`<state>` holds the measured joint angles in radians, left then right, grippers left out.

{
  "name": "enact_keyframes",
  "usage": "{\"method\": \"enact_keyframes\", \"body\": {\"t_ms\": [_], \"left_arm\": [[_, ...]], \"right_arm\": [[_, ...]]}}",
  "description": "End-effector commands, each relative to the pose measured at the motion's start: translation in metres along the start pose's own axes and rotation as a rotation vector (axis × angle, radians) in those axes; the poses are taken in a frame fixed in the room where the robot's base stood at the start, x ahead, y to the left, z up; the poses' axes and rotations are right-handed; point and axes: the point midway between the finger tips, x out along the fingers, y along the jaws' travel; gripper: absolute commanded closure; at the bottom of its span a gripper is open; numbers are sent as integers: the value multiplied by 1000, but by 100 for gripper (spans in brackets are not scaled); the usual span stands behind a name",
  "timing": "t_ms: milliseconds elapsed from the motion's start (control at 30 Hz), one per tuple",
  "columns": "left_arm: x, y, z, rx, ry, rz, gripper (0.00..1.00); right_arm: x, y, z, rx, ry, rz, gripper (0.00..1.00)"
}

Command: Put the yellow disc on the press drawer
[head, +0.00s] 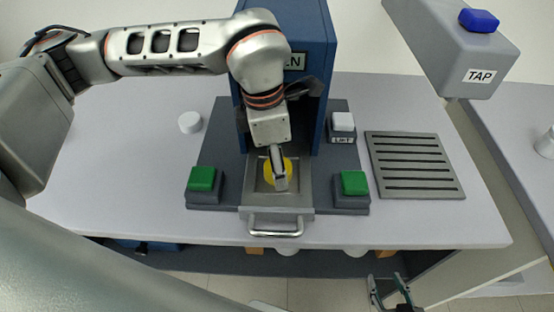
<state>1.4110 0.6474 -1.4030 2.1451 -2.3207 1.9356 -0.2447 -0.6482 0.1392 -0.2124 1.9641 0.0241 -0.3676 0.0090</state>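The yellow disc (269,178) is at the drawer of the press, within the outline of its square recess. I cannot tell if it rests there or is held just above. The press drawer (262,211) is a metal tray with a front handle, pulled out from the blue press (318,100). My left gripper (280,183) points down over the disc and hides part of it. Its fingers line up in this view, so their gap is hidden. My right gripper (389,290) is low at the bottom right, fingers apart and empty, below the table's front edge.
Green buttons stand left (203,179) and right (354,183) of the drawer. A white button (343,122) is behind the right one. A slotted drain plate (414,165) lies right, below the tap (467,50). A white round piece (190,122) lies left. The table's left front is clear.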

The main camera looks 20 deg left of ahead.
Motion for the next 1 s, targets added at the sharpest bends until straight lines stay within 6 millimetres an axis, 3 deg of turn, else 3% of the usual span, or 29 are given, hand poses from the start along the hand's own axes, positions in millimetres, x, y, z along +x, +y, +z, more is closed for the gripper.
{"method": "enact_keyframes", "body": {"t_ms": [533, 700, 1000], "left_arm": [[-102, 1, 1, 0, -5, 6, 43], [-117, 0, 0, -1, -3, 3, 43], [-120, 0, 0, 0, -3, 3, 43]], "right_arm": [[4, -2, 10, 0, -8, -2, 60], [4, -2, 10, 0, -8, -2, 60], [4, -2, 10, 0, -8, -2, 60]]}}
